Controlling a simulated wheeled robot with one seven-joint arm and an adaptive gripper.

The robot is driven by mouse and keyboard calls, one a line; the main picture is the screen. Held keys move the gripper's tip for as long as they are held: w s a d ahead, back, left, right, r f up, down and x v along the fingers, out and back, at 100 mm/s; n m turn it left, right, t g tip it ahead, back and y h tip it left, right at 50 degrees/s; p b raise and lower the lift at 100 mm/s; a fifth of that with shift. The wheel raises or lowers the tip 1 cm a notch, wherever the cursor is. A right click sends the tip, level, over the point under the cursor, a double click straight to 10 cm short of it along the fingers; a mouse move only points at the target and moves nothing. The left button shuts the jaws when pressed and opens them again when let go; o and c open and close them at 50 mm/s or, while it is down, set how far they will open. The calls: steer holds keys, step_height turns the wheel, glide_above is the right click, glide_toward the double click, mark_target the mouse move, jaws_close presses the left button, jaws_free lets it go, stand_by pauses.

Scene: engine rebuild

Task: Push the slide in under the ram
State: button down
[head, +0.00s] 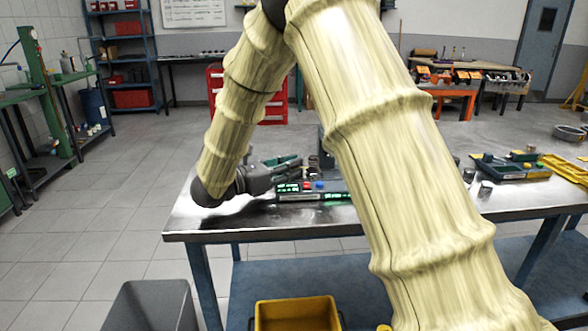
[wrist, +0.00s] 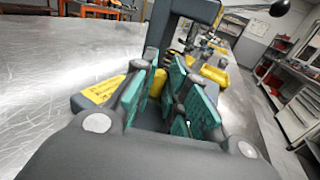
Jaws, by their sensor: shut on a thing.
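In the wrist view, my gripper (wrist: 165,88) has its teal-padded fingers on either side of a yellow upright piece (wrist: 156,84), which looks like the handle of the slide. It is shut on this piece. Just beyond stands a dark press frame (wrist: 163,35) with a tall post and an overhead arm. A dark base with a yellow label plate (wrist: 103,90) lies to the left of the fingers. The ram itself and the slide's body cannot be made out clearly. In the head view, my gripper (head: 290,163) is low over the metal table, and my arm hides much of the press.
The metal table (head: 230,222) carries a unit with green displays (head: 312,196) and red and blue buttons close to my gripper. A tray of parts (head: 512,167) is at the right. The table's left end is bare.

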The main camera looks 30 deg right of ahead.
steer(key=c, duration=1.4)
jaws_free()
steer(key=shift+s, duration=0.1)
steer(key=shift+c, duration=0.2)
steer(key=shift+a, duration=0.1)
steer(key=a, duration=1.1)
steer(key=shift+a, duration=0.4)
